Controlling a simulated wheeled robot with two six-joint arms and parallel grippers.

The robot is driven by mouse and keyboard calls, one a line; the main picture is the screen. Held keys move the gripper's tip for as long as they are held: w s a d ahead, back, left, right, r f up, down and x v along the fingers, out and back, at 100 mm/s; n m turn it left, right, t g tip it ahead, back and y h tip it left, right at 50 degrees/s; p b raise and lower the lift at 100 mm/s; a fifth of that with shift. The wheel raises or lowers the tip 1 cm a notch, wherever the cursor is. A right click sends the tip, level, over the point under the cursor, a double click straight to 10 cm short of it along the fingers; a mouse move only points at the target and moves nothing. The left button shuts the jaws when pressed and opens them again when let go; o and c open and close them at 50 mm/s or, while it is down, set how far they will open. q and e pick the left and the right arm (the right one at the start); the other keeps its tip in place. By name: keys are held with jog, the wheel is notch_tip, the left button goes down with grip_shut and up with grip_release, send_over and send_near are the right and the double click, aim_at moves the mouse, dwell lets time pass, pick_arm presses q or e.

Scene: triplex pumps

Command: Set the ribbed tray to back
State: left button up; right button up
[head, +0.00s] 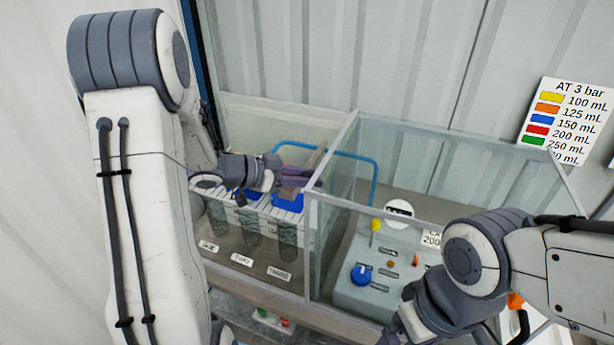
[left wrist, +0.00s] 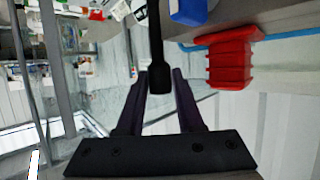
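I cannot tell for certain which thing is the ribbed tray. A red, ribbed bin (left wrist: 230,58) shows at the upper right of the left wrist view, apart from my fingers. In the head view, a white stepped piece with blue bins (head: 288,203) stands behind three labelled, coiled cylinders (head: 287,238). My left gripper (head: 296,173) is above the blue bins, partly hidden by its wrist. In the left wrist view its fingers (left wrist: 160,82) are apart, with the end of a black handle (left wrist: 156,45) between them; whether they grip it is unclear. My right gripper's fingers are not visible.
A clear-walled case (head: 352,140) with a pale frame has a divider in its middle. Its right side holds a control panel (head: 375,300) with a blue knob (head: 361,274). A blue tube (head: 374,180) arches behind the bins. A colour chart (head: 568,120) hangs at right.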

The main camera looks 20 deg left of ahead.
pick_arm(q)
grip_shut()
jog(key=shift+r, duration=0.1)
dwell(1.1)
